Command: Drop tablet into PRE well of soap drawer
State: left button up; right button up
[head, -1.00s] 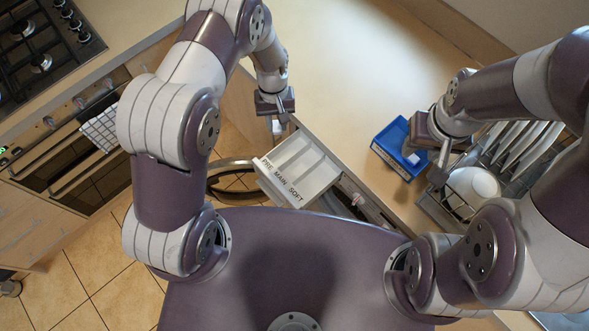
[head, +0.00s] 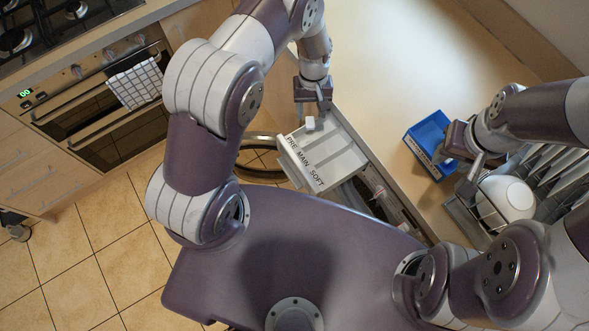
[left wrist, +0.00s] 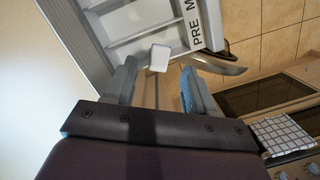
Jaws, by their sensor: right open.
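The soap drawer (head: 322,160) is pulled out, its front lettered PRE, MAIN and SOFT. It also shows in the left wrist view (left wrist: 205,22). My left gripper (head: 312,113) is above the drawer's PRE side, toward the back. In the left wrist view its fingers (left wrist: 158,80) stand apart. The white tablet (head: 314,124) is just past the fingertips, with gaps on both sides in the left wrist view (left wrist: 159,58). I cannot tell whether it is in the air or touching the drawer. My right gripper (head: 468,172) is open beside the blue box.
A blue box (head: 429,143) stands on the counter (head: 385,70) at the right. A dish rack with a white bowl (head: 508,197) and several plates is near my right gripper. A round door (head: 262,160) hangs open below the drawer. An oven (head: 100,110) is at left.

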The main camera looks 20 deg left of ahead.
pick_arm(q)
jog(key=shift+w, duration=0.1)
notch_tip(320, 180, up, 12)
jog(key=w+b, duration=0.1)
jog(key=b, duration=0.1)
jog(key=shift+w+a+r+b, duration=0.25)
jog(key=shift+w+a+b, duration=0.1)
jog(key=shift+b, duration=0.05)
jog(key=s+a+r+m+t, duration=0.1)
jog(key=s+a+r+m, duration=0.1)
jog(key=s, duration=0.6)
jog(key=s+a+r+m+t, duration=0.2)
jog(key=s+a+r, duration=0.1)
jog(key=s+r, duration=0.2)
jog(key=s, duration=0.2)
jog(key=shift+s+m+y, duration=0.3)
jog(key=shift+s, duration=0.05)
